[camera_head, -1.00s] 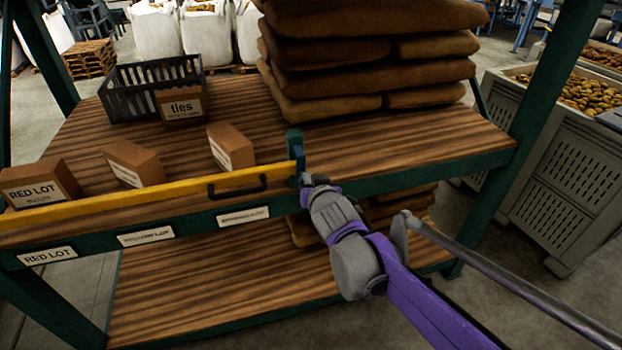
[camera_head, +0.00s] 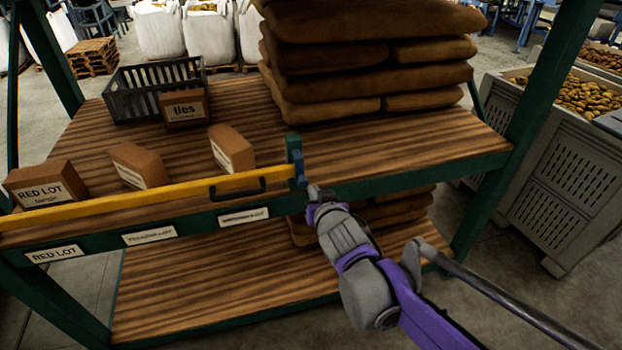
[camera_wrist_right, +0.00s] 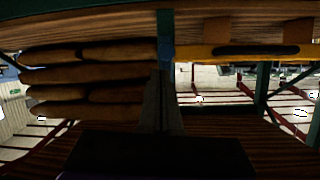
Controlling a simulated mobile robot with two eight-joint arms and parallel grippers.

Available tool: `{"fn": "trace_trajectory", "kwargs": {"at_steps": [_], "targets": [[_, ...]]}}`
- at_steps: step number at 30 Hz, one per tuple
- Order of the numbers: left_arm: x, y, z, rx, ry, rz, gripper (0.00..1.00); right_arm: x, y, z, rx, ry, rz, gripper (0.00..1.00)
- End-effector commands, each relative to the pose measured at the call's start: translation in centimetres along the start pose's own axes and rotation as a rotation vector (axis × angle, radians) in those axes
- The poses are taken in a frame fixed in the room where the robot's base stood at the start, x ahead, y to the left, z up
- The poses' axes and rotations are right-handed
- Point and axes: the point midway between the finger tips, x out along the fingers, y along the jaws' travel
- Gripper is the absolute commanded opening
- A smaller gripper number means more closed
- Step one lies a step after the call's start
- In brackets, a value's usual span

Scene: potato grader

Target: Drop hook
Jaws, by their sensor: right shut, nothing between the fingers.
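A yellow bar (camera_head: 130,201) with a black handle (camera_head: 237,188) lies across the shelf's front edge. Its right end meets a small blue hook (camera_head: 298,178) at a green post (camera_head: 293,145). The blue hook also shows in the right wrist view (camera_wrist_right: 166,53), beside the yellow bar (camera_wrist_right: 195,52). My right gripper (camera_head: 313,190) is shut and empty, its fingertips just below and right of the hook. Whether they touch it I cannot tell. In the right wrist view the shut fingers (camera_wrist_right: 160,100) point toward the hook. My left gripper is out of view.
Behind the bar stand several brown boxes (camera_head: 139,165), a "ties" box (camera_head: 184,108) and a dark crate (camera_head: 150,88). Brown sacks (camera_head: 375,75) are piled right of them. The green shelf post (camera_head: 530,110) rises at right. A grey potato bin (camera_head: 560,160) stands beyond.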

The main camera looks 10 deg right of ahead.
Motion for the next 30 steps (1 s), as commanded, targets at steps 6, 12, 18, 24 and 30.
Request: {"fn": "trace_trajectory", "kwargs": {"at_steps": [6,12,18,24,30], "targets": [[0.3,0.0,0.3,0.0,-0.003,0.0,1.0,-2.5,0.3,2.9,0.0,0.001,-0.001,0.0],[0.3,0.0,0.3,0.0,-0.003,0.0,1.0,-3.2,0.4,3.7,-0.001,0.002,0.0,0.0],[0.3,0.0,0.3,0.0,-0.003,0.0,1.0,-3.3,0.5,3.6,0.0,0.002,0.0,0.0],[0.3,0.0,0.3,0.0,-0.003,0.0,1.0,-3.3,0.5,3.6,0.0,0.003,0.0,0.0],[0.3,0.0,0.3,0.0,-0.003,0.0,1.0,-4.0,1.3,4.4,-0.005,-0.03,0.023,0.0]]}}
